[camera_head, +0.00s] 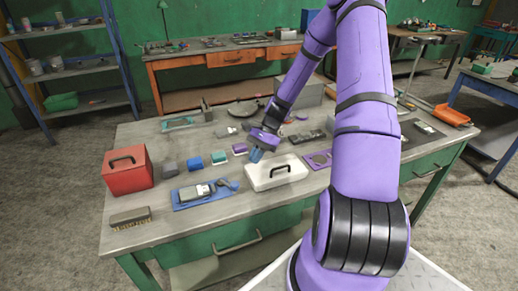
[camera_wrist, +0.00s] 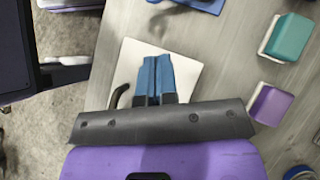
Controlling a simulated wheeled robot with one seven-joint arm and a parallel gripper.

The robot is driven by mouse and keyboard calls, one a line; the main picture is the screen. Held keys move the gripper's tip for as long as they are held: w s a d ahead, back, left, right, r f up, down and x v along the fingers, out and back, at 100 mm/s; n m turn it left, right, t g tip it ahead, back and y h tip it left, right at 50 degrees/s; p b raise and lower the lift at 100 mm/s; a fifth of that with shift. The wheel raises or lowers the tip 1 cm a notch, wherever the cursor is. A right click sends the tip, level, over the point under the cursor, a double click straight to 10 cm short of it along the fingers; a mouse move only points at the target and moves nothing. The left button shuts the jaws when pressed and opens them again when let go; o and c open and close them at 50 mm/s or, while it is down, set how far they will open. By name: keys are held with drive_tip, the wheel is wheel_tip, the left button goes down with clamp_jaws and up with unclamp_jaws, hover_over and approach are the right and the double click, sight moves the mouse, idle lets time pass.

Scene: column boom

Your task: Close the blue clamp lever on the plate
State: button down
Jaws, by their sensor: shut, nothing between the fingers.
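A blue plate (camera_head: 182,205) lies near the table's front edge, left of the white box, with a grey clamp body (camera_head: 194,192) on it. A blue looped part, seemingly the clamp lever (camera_head: 228,184), is at its right end; I cannot tell its exact angle. In the wrist view only a bit of the blue plate (camera_wrist: 208,5) shows at the top edge. My gripper (camera_head: 255,155) has blue fingers, is shut and empty, and hangs by the white box, right of and behind the plate. The shut fingers (camera_wrist: 153,60) also show in the wrist view, over the white box.
The white box (camera_head: 270,182) with a dark handle stands right of the plate. A red box (camera_head: 128,178) is at the left, a brush (camera_head: 130,217) at the front left. Small blocks, including a teal one (camera_head: 218,158), line up behind the plate. A purple plate (camera_head: 316,163) lies right.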

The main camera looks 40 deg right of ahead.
drive_tip(key=a+f, duration=0.2)
drive_tip(key=a, duration=0.1)
drive_tip(key=s+a+f, duration=0.1)
drive_tip(key=a, duration=0.1)
drive_tip(key=shift+a+f, duration=0.2)
drive_tip(key=shift+f, duration=0.05)
drive_tip(key=shift+a+f, duration=0.1)
drive_tip(key=shift+a, duration=0.45)
drive_tip(key=shift+s, duration=0.1)
